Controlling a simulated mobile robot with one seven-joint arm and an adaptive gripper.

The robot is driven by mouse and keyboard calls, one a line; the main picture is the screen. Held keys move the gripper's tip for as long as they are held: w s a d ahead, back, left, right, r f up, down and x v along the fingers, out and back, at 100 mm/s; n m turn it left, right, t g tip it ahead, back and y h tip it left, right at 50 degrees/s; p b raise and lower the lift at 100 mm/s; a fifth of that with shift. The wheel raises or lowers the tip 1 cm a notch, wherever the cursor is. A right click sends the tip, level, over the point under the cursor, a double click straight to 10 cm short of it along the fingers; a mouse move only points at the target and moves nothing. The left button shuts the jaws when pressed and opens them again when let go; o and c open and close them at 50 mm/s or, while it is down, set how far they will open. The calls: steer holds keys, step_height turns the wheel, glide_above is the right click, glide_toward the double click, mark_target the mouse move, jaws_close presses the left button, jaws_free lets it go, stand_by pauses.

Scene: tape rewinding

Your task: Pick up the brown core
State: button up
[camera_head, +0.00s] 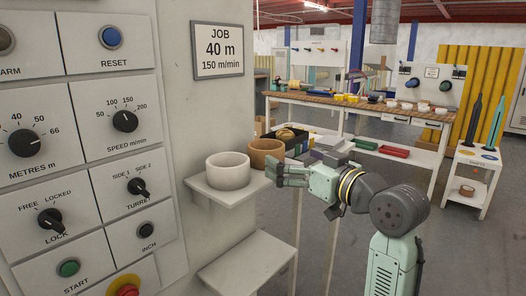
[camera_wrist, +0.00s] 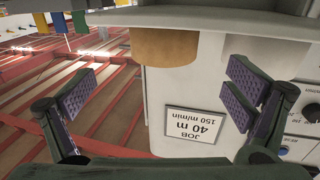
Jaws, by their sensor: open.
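The brown core (camera_head: 267,151) is a short hollow ring standing upright on a small white shelf (camera_head: 225,200). A white core (camera_head: 228,171) stands to its left on the same shelf. My gripper (camera_head: 279,172) is in front of the brown core and overlaps its lower right part in the head view. In the wrist view the picture is upside down, and my gripper (camera_wrist: 165,88) is open with its purple-padded fingers wide apart. The brown core (camera_wrist: 178,46) shows between the fingers' directions, toward the top of the picture. Nothing is between the pads; contact cannot be told.
The machine panel (camera_head: 80,140) with knobs and buttons fills the left, with a job sign (camera_head: 218,49) beside it. A lower white shelf (camera_head: 248,262) is below the cores. A workbench (camera_head: 340,102) and a small white cart (camera_head: 474,180) stand behind.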

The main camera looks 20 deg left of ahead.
mark_target(282, 154)
steer(key=x, duration=0.3)
steer(key=shift+w+a+p, duration=0.15)
steer(key=shift+a+p, duration=0.15)
steer(key=shift+a, duration=0.05)
steer(key=p+x, duration=0.1)
steer(key=x, duration=0.4)
steer(key=shift+s+r+p, duration=0.2)
steer(key=shift+p, duration=0.2)
steer(key=shift+w+a+f, duration=0.1)
steer(key=shift+w+a, duration=0.05)
steer(key=shift+a, duration=0.1)
steer(key=shift+c, duration=0.6)
steer(key=c, duration=1.1)
